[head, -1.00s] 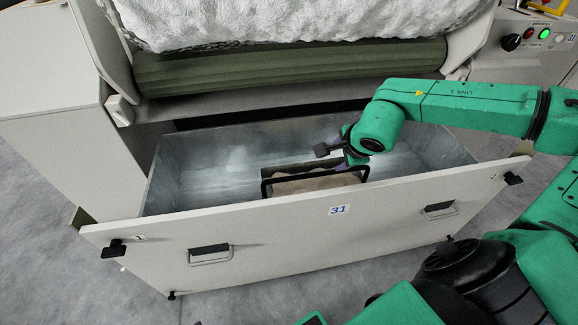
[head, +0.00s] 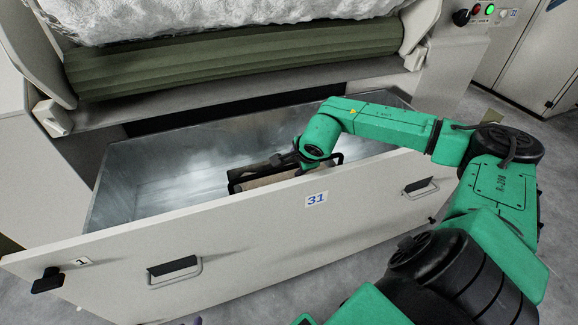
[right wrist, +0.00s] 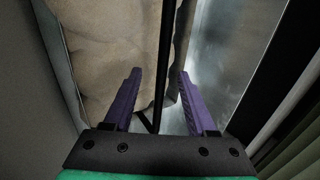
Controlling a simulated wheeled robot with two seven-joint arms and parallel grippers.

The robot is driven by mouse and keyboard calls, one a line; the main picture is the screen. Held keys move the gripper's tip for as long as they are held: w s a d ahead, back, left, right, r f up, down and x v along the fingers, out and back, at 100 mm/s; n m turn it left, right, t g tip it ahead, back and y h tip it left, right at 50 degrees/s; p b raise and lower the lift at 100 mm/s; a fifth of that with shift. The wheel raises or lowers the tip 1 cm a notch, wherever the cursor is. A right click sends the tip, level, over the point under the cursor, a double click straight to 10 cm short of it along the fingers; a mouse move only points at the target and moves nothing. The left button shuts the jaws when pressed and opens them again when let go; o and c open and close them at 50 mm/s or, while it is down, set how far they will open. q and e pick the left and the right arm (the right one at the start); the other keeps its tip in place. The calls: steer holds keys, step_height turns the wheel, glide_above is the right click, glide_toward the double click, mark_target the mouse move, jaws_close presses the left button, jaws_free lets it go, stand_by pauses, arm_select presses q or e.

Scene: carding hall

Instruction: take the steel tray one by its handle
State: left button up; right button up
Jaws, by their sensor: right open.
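A steel-walled bin (head: 165,165) stands pulled out of the machine behind a pale front panel. Inside it, near the panel, sits a small dark-edged tray with brown, cloth-like contents (head: 272,179) and a black bar handle (head: 325,163). My right gripper (head: 288,163) reaches down into the bin at this handle. In the right wrist view its purple fingers (right wrist: 159,74) are open, with the black bar (right wrist: 164,60) running between them and a gap on each side. The beige contents (right wrist: 105,50) lie to the left. The panel hides the tray's lower part. My left gripper does not show.
The green roller (head: 230,62) and white fibre overhang the bin behind. Bare steel floor lies left of the tray.

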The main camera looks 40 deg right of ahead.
mark_target(290, 167)
steer(key=b+x, duration=0.1)
steer(key=x, duration=0.4)
steer(key=shift+w+a+r+b, duration=0.1)
steer(key=shift+w+b, duration=0.15)
steer(key=shift+b, duration=0.15)
steer(key=shift+r, duration=0.1)
jaws_close()
stand_by(0.8)
